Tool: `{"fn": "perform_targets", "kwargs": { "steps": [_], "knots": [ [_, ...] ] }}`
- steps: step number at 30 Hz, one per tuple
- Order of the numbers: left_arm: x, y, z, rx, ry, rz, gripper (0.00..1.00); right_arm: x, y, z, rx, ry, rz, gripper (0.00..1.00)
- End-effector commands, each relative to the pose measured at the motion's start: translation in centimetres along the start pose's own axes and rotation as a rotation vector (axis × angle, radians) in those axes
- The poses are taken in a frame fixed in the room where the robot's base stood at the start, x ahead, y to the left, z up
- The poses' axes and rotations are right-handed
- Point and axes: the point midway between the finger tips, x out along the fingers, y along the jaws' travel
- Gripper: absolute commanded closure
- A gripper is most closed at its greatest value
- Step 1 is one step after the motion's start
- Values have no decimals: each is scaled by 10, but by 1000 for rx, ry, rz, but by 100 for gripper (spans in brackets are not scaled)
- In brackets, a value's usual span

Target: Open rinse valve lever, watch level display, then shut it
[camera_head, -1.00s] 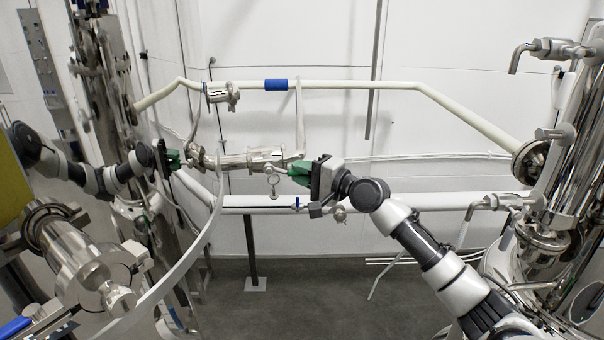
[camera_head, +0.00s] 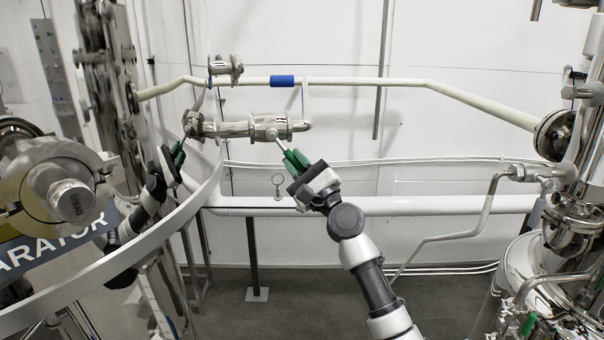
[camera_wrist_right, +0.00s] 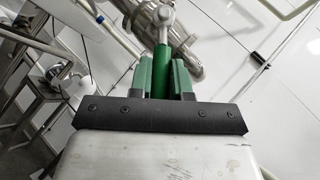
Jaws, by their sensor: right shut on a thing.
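The valve (camera_head: 268,128) is a silver body on the short horizontal pipe in the head view. Its lever (camera_head: 281,144) slants down to the right from the valve. My right gripper (camera_head: 292,158) has green fingers and is shut on the lever. In the right wrist view, the lever's green handle (camera_wrist_right: 161,75) lies between the fingers, with its silver round end (camera_wrist_right: 160,14) beyond them. My left gripper (camera_head: 178,155) is below the pipe's left end; its jaw opening is too small to judge. I cannot make out a level display.
A long pale pipe (camera_head: 375,82) with a blue band runs along the wall above the valve. A white horizontal rail (camera_head: 400,206) crosses below. Steel tank fittings (camera_head: 572,215) stand at the right. A large clamped fitting (camera_head: 65,190) and a curved rail fill the left foreground.

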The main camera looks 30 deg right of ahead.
Motion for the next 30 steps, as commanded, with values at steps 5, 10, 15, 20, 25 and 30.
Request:
{"fn": "perform_targets", "kwargs": {
  "steps": [5, 10, 15, 20, 25, 30],
  "knots": [
    [33, 1, 3, 0, 0, 0, 57, -3, 19, -4, 127, -4, -120, 100],
    [56, 1, 5, 0, 0, 0, 57, 0, 30, -1, 238, -8, -232, 100],
    [77, 2, 7, 0, -1, 0, 57, 3, 39, 2, 338, -10, -328, 100],
    [93, 2, 9, 0, -1, 1, 57, 6, 44, 4, 406, -12, -399, 100],
    [105, 2, 10, 0, -1, 1, 57, 9, 48, 7, 456, -13, -452, 100],
    [112, 2, 11, 0, -1, 1, 57, 12, 49, 9, 491, -13, -487, 100]
  ]
}}
